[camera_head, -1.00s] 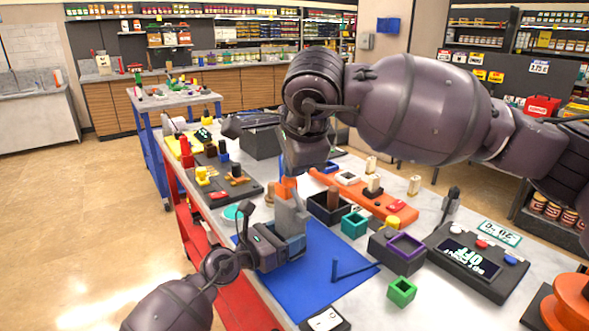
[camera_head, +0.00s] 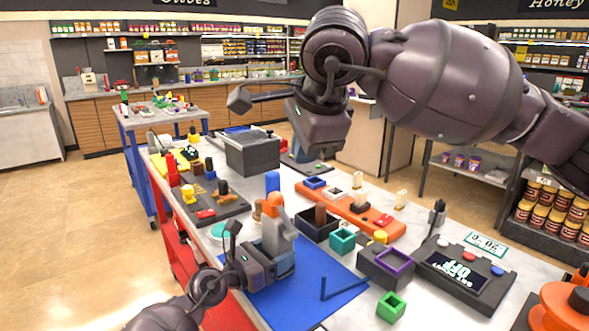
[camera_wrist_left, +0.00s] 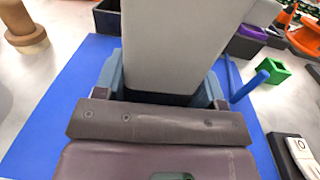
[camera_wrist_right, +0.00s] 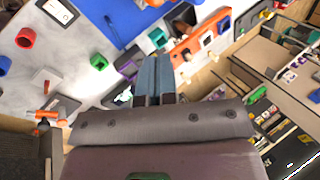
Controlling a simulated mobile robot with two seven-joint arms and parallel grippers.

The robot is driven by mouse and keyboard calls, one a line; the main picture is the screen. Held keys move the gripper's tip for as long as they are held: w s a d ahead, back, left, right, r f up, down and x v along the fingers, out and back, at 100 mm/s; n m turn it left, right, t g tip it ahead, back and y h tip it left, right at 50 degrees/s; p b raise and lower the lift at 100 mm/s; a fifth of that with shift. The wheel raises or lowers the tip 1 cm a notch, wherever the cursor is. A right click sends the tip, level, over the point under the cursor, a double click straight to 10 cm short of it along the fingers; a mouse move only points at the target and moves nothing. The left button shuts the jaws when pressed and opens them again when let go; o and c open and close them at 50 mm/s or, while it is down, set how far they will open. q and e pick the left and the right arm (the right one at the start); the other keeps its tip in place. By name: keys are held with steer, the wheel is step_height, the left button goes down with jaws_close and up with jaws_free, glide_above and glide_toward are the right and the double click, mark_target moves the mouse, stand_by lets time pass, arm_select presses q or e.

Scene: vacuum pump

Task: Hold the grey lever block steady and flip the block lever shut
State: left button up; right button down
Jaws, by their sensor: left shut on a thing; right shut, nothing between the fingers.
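The grey lever block (camera_head: 279,232) stands over the blue mat (camera_head: 318,293), with an orange part, apparently its lever (camera_head: 274,205), at its top. I cannot tell how far the lever is turned. My left gripper (camera_head: 276,258) is shut on the block's lower part. In the left wrist view the grey block (camera_wrist_left: 183,45) rises between the fingers. My right gripper (camera_head: 319,140) is raised behind and to the right of the block, apart from it. In the right wrist view its fingers (camera_wrist_right: 153,68) are together and empty.
A blue upright piece (camera_head: 272,182) shows behind the lever. An orange tray (camera_head: 382,229), a purple-rimmed block (camera_head: 386,262), a green block (camera_head: 391,307) and a black control box (camera_head: 465,272) lie to the right. A dark grey bin (camera_head: 252,154) stands behind. The mat's front is mostly clear.

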steer(key=v, duration=0.5)
steer(key=shift+s+d+r, duration=0.1)
steer(key=shift+s+r, duration=0.05)
steer(key=shift+r, duration=0.1)
